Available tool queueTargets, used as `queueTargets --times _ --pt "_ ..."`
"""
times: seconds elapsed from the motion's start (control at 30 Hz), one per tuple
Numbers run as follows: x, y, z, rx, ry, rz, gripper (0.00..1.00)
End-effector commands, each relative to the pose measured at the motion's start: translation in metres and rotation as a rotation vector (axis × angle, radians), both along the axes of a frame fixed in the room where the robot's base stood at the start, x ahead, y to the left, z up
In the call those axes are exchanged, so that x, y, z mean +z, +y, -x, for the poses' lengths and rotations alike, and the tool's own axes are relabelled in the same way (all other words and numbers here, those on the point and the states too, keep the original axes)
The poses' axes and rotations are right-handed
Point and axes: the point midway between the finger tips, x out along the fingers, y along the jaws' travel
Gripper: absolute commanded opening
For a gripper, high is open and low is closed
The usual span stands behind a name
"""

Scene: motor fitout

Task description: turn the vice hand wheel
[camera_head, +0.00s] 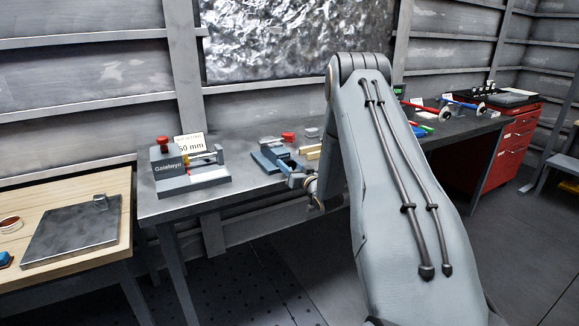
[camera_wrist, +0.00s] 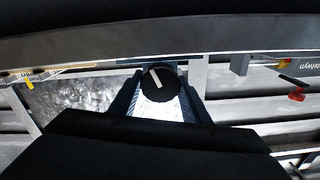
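The blue vice (camera_head: 270,159) stands at the front edge of the grey metal bench in the head view. In the wrist view, a round black hand wheel (camera_wrist: 157,87) with a white bar mark is straight ahead, below the bench edge in the picture. My gripper (camera_wrist: 162,78) has its two dark fingers apart, one on each side of the wheel. I cannot tell whether they touch it. In the head view my gripper (camera_head: 311,187) is small and dark at the bench's front edge, beside the vice, and the wheel cannot be made out clearly there.
A grey gauge device (camera_head: 187,172) with a red knob and a "50 mm" card stands on the bench (camera_head: 225,150) to the left. A wooden table (camera_head: 112,184) with a metal plate is further left. A red drawer cabinet (camera_head: 512,140) is at the right.

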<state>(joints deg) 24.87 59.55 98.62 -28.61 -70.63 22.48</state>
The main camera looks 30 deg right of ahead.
Motion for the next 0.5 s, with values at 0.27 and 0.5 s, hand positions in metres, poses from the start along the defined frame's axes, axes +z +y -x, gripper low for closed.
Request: queueTargets --times 0.27,0.5 --pt "-0.0001 -0.0003 0.0000 -0.001 0.000 0.009 0.20" --pt "-0.0001 -0.0002 -0.0005 0.000 -0.005 0.099 0.21"
